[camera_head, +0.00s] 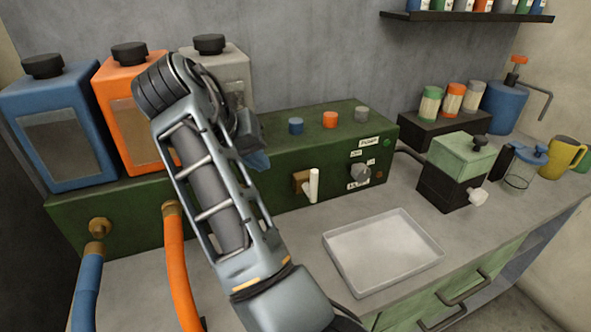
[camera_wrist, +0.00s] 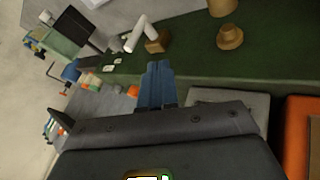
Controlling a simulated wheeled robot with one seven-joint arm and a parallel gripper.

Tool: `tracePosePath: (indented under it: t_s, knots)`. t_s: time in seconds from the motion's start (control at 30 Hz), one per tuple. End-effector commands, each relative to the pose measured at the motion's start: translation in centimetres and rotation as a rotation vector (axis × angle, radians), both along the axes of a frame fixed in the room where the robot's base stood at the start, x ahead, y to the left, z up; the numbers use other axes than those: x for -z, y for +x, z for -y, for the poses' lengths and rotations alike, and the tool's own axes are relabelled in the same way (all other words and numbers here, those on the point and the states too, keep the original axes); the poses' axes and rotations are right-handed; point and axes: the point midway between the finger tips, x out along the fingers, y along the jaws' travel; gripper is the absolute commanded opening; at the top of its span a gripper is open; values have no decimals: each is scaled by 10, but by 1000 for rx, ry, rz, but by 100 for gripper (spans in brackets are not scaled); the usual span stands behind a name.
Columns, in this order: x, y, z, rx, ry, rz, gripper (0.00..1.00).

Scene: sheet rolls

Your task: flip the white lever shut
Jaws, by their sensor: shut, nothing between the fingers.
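The white lever (camera_head: 314,185) stands upright on the front of the green machine (camera_head: 235,190), beside its brass-coloured mount (camera_head: 300,181). In the wrist view the white lever (camera_wrist: 137,34) shows above the fingertips, with the mount (camera_wrist: 158,43) to its right. My gripper (camera_head: 258,162) is in front of the machine, to the left of the lever and apart from it. In the wrist view the blue fingers of my gripper (camera_wrist: 158,68) are together and hold nothing. My arm hides part of the machine's front.
A grey knob (camera_head: 359,173) with labels is right of the lever. A shallow tray (camera_head: 383,252) lies on the counter below. Blue (camera_head: 55,130) and orange (camera_head: 125,125) canisters stand on the left. An orange hose (camera_head: 180,265) runs down near my arm. A green-topped box (camera_head: 460,157) stands further right.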

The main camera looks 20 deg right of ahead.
Motion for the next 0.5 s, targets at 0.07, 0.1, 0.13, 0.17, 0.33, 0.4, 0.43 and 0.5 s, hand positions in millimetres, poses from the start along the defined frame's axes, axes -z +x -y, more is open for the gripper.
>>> tracePosePath:
  t_s: [0.07, 0.1, 0.13, 0.17, 0.33, 0.4, 0.43, 0.5]
  knots:
    - [0, 0, 0, 2, 1, -1, 0]
    - [0, 0, 0, 2, 0, -1, 0]
    - [0, 0, 0, 2, 1, -1, 0]
    - [0, 0, 0, 2, 1, -1, 0]
    - [0, 0, 0, 0, 0, -1, 0]
    - [3, 1, 2, 1, -1, -1, 0]
    - [4, 1, 3, 1, 0, -2, 0]
    - [10, 3, 7, 3, -1, -1, 0]
